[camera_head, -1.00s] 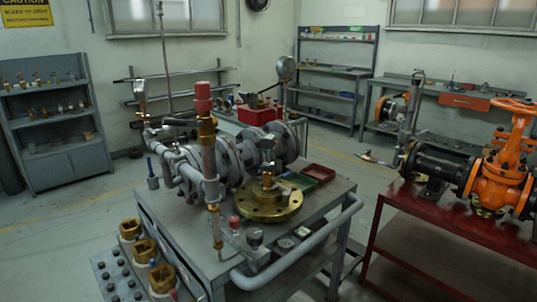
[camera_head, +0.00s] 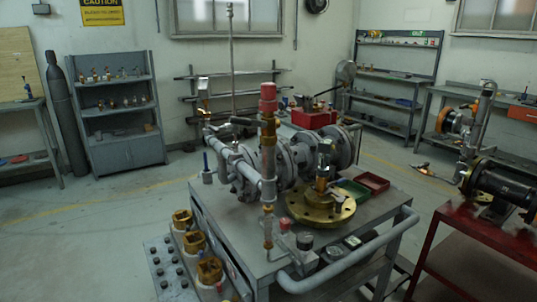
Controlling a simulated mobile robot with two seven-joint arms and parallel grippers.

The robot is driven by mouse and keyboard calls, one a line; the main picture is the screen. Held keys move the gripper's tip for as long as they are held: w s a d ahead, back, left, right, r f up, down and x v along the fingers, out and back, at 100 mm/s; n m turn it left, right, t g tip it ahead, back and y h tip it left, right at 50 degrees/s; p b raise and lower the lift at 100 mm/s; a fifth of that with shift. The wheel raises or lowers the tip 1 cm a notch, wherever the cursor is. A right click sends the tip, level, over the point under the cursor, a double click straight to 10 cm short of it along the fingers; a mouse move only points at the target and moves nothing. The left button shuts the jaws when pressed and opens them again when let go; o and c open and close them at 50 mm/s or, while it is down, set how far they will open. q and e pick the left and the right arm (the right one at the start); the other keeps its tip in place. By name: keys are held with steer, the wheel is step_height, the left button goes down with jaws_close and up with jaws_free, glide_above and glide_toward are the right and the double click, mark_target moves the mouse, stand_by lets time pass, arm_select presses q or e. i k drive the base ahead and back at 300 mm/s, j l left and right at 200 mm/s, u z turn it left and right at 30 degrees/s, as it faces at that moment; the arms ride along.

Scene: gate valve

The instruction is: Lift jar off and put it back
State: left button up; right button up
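No gripper of mine is in view. I cannot clearly pick out a jar. A small cylinder with a grey top (camera_head: 305,241) stands near the front edge of the grey cart (camera_head: 228,226), and I cannot tell whether it is the jar. A brass flange (camera_head: 320,208) with an upright stem lies on the cart top. Behind it is a grey flanged pipe assembly (camera_head: 300,156) with a tall red-capped brass post (camera_head: 268,100) in front.
The cart has a rounded rail (camera_head: 350,262) at its front right. Brass fittings (camera_head: 196,243) sit along its left side. Green (camera_head: 352,189) and red (camera_head: 373,181) trays lie on top. A red bench (camera_head: 470,245) stands right. Floor is clear at left.

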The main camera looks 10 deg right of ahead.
mark_target(324, 147)
steer(key=l+u, duration=0.2)
steer(key=u, duration=0.15)
steer(key=l+u, duration=0.2)
steer(key=u, duration=0.15)
steer(key=l+u, duration=0.65)
steer(key=k+l+u, duration=0.4)
steer(key=l, duration=0.2)
steer(key=k+l+u, duration=0.1)
steer(key=l, duration=0.25)
steer(key=k+l+u, duration=0.1)
steer(key=l, duration=0.2)
